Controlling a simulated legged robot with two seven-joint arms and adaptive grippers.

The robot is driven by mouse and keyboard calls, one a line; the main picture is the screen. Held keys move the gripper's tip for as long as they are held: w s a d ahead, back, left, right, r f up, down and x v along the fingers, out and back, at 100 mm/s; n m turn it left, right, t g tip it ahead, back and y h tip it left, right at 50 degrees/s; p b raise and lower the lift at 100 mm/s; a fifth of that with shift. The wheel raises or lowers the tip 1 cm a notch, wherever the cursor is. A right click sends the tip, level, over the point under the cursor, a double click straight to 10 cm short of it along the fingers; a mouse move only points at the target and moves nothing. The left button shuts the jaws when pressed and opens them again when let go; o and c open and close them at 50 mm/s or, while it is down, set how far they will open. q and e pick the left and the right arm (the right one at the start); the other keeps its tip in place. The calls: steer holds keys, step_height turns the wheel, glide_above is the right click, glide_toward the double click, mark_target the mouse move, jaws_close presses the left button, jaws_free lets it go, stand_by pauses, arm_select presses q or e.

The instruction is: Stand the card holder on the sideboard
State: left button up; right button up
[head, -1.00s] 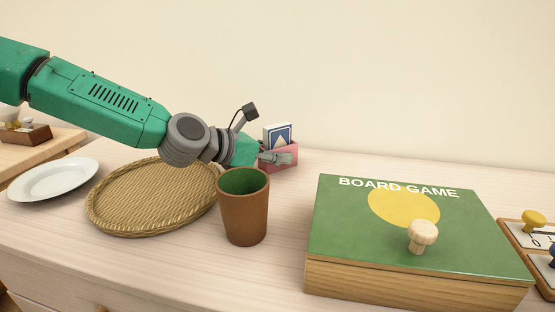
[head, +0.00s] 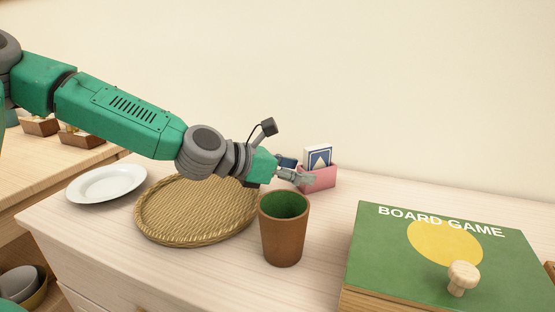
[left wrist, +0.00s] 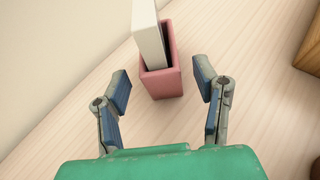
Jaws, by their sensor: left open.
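The pink card holder (head: 322,179) stands upright on the pale wooden sideboard (head: 215,270) near the wall, with a blue-and-white card pack (head: 318,157) in it. My left gripper (head: 297,171) is open, just to the left of the holder, and one finger overlaps its near left side in the head view. In the left wrist view, the open left gripper (left wrist: 162,88) has its fingers apart on either side of the holder's near end, with gaps visible at both sides. The holder (left wrist: 163,83) is ahead between them. My right gripper is out of view.
A brown cup (head: 283,235) stands in front of the gripper. A woven tray (head: 195,210) lies under the arm, with a white plate (head: 105,184) to its left. A board game box (head: 400,265) with a wooden knob (head: 462,277) fills the right front.

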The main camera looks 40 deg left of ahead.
arm_select(q)
steer(key=p+v, duration=0.2)
steer(key=v, duration=0.3)
steer(key=shift+r, duration=0.25)
steer(key=shift+p+v, duration=0.5)
steer(key=shift+v, duration=0.35)
steer(key=shift+s+f, duration=0.1)
steer(key=shift+f, duration=0.1)
